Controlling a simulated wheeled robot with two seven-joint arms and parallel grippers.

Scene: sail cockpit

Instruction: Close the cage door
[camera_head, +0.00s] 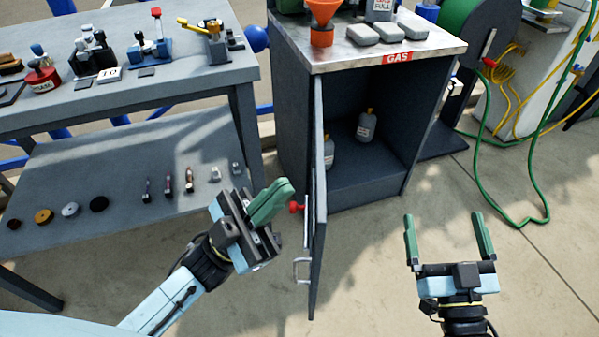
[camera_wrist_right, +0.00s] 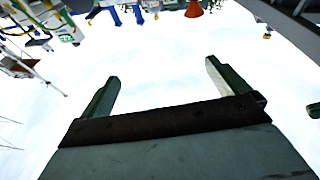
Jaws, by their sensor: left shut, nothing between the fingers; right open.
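The cage door (camera_head: 319,210) is the dark grey door of the gas cabinet (camera_head: 345,97). It is hinged at the cabinet's left side and stands wide open, swung out toward me and seen nearly edge-on. A metal handle (camera_head: 301,270) and a red knob (camera_head: 295,207) are on its left face. My left gripper (camera_head: 281,192) is shut and empty, just left of the door near the red knob, with a small gap visible. My right gripper (camera_head: 445,222) is open and empty, right of the door and in front of the cabinet opening. The right wrist view shows its spread fingers (camera_wrist_right: 165,85).
Two grey bottles (camera_head: 367,126) stand inside the cabinet. An orange funnel (camera_head: 322,20) and grey blocks (camera_head: 390,31) sit on its top. A workbench (camera_head: 150,84) with a lower shelf (camera_head: 120,170) is at the left. A green hose (camera_head: 510,215) lies at the right.

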